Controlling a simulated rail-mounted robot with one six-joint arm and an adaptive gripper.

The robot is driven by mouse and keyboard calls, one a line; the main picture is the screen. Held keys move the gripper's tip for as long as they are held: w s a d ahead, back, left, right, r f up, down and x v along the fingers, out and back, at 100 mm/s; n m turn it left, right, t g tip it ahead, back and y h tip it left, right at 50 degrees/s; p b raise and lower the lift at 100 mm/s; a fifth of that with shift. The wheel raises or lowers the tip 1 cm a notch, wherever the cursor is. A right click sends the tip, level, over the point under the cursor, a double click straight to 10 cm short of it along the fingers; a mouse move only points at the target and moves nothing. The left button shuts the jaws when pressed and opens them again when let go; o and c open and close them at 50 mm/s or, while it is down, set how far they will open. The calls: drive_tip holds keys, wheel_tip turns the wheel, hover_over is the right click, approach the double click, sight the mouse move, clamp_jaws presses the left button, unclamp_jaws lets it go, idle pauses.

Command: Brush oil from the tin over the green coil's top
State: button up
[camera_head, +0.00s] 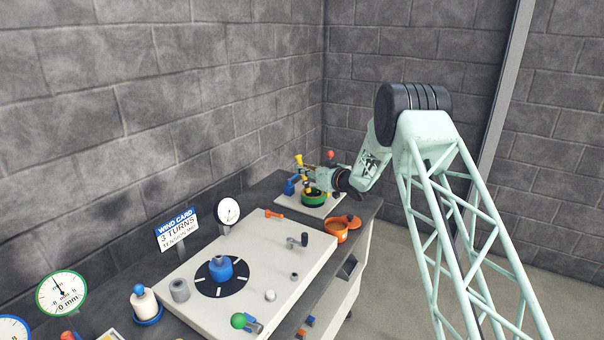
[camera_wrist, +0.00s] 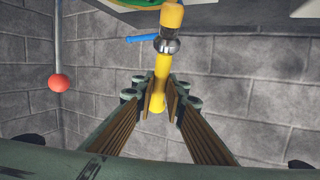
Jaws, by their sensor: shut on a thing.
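My gripper (camera_wrist: 165,95) is shut on the yellow handle of a brush (camera_wrist: 160,75). The brush has a silver ferrule and a yellow head (camera_wrist: 172,15); in the head view the brush (camera_head: 298,160) stands roughly upright. The green coil (camera_head: 314,199) sits on a pale plate at the far end of the bench, just below the brush head. Whether the head touches the coil's top is unclear. An orange pot (camera_head: 341,234) with a handle and a reddish-brown disc on its rim stands at the bench's right edge. I cannot tell whether it is the oil tin.
A blue fixture (camera_head: 290,186) stands left of the coil. A red knob (camera_head: 331,154) on a rod rises behind it and shows in the wrist view (camera_wrist: 58,83). A pale panel (camera_head: 215,306) with a dark dial fills the nearer bench. Block walls stand close behind.

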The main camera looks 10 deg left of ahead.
sight(299, 157)
drive_tip(key=shift+s+r, duration=0.15)
drive_tip(key=shift+r, duration=0.6)
drive_tip(key=shift+r+p, duration=0.5)
drive_tip(key=shift+r, duration=0.15)
drive_tip(key=shift+r+p, duration=0.75)
drive_tip(key=shift+r, duration=0.95)
drive_tip(key=shift+f, duration=0.1)
drive_tip(key=shift+f+b, duration=0.4)
drive_tip(key=shift+b, duration=0.2)
